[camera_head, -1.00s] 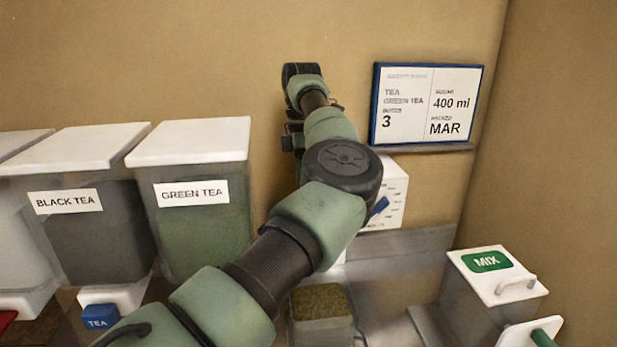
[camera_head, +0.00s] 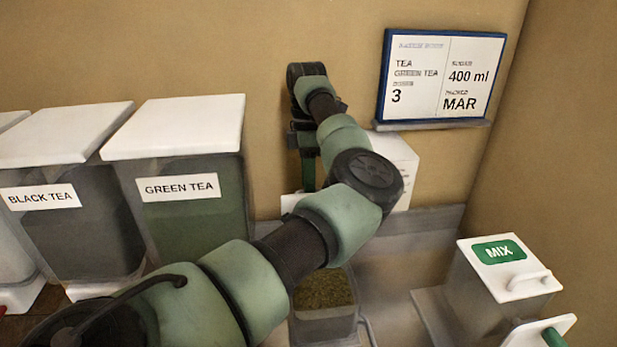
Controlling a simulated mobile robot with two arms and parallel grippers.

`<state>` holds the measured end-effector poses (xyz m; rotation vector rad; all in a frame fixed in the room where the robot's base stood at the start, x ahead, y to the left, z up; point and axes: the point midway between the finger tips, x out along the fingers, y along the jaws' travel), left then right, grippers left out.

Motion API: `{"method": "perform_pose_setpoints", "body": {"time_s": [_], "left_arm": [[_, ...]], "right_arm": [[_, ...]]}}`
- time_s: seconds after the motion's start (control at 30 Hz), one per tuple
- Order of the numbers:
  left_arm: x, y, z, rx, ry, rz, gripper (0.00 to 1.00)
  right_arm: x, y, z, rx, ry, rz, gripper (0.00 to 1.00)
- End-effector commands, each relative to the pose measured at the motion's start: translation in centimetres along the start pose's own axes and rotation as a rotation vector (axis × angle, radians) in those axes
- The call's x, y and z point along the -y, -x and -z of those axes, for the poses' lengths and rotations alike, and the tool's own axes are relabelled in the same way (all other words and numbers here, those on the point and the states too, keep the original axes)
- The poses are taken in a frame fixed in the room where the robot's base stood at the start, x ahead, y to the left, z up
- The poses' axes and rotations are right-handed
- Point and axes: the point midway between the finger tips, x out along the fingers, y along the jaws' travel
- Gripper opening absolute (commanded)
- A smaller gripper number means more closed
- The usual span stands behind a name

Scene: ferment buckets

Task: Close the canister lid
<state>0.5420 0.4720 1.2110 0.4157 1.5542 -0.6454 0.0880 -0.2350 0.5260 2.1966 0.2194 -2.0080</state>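A clear canister (camera_head: 322,312) with greenish-brown grains inside stands at the bottom middle, partly behind my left arm. Its top looks open from here. A small white piece (camera_head: 291,202) shows behind the arm; I cannot tell whether it is a lid. My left gripper (camera_head: 308,180) points down near the back wall, above and behind the canister and apart from it. Its fingers are dark and mostly hidden, so their opening is unclear. My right gripper is not in view.
Lidded bins labelled BLACK TEA (camera_head: 85,225) and GREEN TEA (camera_head: 197,215) stand on the left. A white box (camera_head: 400,160) is behind my arm. A MIX bin (camera_head: 500,280) and a white piece with green handle (camera_head: 540,335) are on the right. A sign (camera_head: 440,80) hangs above.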

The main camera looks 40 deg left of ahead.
Motion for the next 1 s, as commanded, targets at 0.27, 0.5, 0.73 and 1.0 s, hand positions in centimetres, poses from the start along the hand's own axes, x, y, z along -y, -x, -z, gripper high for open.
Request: {"method": "perform_pose_setpoints", "body": {"time_s": [0.27,0.5,0.73,1.0], "left_arm": [[0.01,-0.31,-0.01,0.001,0.000,-0.001,0.33],[0.00,-0.31,-0.01,0.001,0.000,0.000,0.00],[0.00,-0.32,0.01,0.001,0.001,0.000,0.00],[0.00,-0.32,0.03,0.000,0.003,0.000,0.00]], "right_arm": [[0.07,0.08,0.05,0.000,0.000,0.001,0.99],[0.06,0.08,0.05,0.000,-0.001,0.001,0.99],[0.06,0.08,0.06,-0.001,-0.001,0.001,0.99],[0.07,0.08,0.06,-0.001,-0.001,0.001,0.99]]}}
